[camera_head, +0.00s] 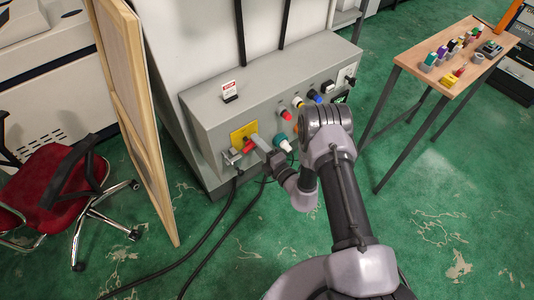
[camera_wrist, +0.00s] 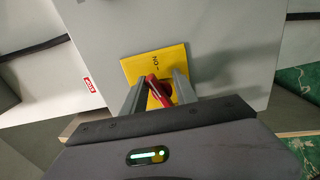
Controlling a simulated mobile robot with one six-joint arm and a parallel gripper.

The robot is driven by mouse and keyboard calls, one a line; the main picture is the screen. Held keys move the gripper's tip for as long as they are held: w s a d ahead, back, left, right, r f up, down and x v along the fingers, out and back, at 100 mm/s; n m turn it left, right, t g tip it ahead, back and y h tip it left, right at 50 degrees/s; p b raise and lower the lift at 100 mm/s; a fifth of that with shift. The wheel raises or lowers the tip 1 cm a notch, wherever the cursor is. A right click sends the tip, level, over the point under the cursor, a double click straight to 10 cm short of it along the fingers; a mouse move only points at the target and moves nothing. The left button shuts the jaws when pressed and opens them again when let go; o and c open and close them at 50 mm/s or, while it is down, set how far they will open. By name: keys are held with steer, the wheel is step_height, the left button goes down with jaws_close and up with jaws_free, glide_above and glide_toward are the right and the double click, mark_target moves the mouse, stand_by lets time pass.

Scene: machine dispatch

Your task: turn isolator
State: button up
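The isolator is a yellow plate (camera_head: 243,131) with a red handle (camera_head: 249,146) on the left part of the grey control box. In the wrist view the yellow plate (camera_wrist: 177,62) carries an "ON" mark, seen turned over, and the red handle (camera_wrist: 158,92) sits at a slant. My gripper (camera_wrist: 159,84) is at the isolator, its two fingers apart, one on each side of the handle. It looks open; whether either finger touches the handle is unclear. In the head view my gripper (camera_head: 240,153) partly covers the isolator's lower part.
The grey control box (camera_head: 215,107) also bears several coloured buttons and knobs to the right of the isolator. A wooden-framed panel (camera_head: 135,90) stands to the left, near a red chair (camera_head: 60,180). A wooden table (camera_head: 430,75) with small parts is at the right. Black cables run across the floor.

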steer(key=p+v, duration=0.4)
steer(key=v, duration=1.3)
steer(key=shift+w, duration=0.1)
